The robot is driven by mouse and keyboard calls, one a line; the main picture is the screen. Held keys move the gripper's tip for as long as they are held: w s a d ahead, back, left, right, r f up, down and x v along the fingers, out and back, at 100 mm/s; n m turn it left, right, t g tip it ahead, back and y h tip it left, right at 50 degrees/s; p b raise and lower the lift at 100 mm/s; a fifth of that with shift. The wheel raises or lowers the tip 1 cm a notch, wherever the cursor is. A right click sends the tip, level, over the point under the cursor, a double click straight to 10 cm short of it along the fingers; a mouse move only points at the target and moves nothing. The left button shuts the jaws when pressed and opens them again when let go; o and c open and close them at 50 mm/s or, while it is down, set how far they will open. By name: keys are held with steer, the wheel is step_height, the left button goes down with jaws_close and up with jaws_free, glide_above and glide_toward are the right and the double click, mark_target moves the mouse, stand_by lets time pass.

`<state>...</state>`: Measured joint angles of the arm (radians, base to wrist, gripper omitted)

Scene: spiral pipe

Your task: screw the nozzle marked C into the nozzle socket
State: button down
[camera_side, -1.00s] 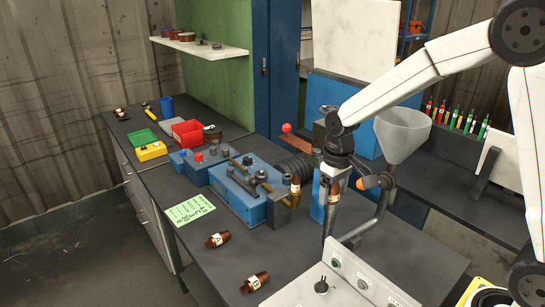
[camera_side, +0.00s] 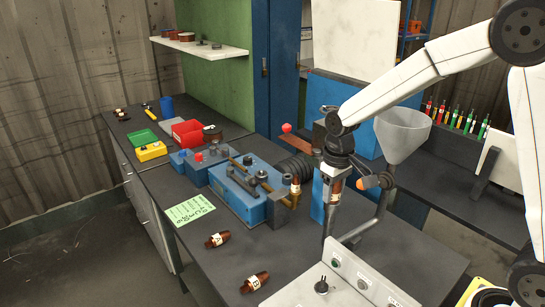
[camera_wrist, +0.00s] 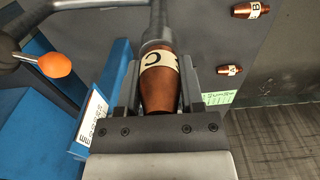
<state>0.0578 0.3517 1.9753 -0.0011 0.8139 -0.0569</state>
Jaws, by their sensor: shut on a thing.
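Nozzle C is a copper-coloured nozzle (camera_wrist: 156,97) with a cream band marked C. My gripper (camera_wrist: 158,88) is shut on it, a jaw on each side. In the side view, nozzle C (camera_side: 335,190) is upright below my wrist, over the upper end of a grey pipe (camera_side: 328,224). In the wrist view, its far end meets the round grey end of this pipe (camera_wrist: 157,30), which looks like the nozzle socket. The nozzle and pipe look in line. The joint is hidden, so I cannot tell how deep the nozzle sits.
Nozzle A (camera_side: 217,239) and nozzle B (camera_side: 254,282) lie loose on the dark bench. An orange-tipped lever (camera_side: 376,182) and a grey funnel (camera_side: 403,132) are close to my gripper's right. A blue bending fixture (camera_side: 246,190) stands left. A white control box (camera_side: 345,282) is in front.

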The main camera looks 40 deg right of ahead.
steer(key=shift+a, duration=0.1)
steer(key=m, duration=1.1)
steer(key=shift+m, duration=0.3)
steer(key=m, duration=0.3)
steer(key=shift+m, duration=0.4)
steer(key=m, duration=0.3)
steer(key=shift+f+m, duration=0.1)
steer(key=shift+m, duration=0.2)
steer(key=m, duration=0.3)
steer(key=shift+m, duration=0.3)
steer(key=m, duration=0.3)
steer(key=shift+m, duration=2.2)
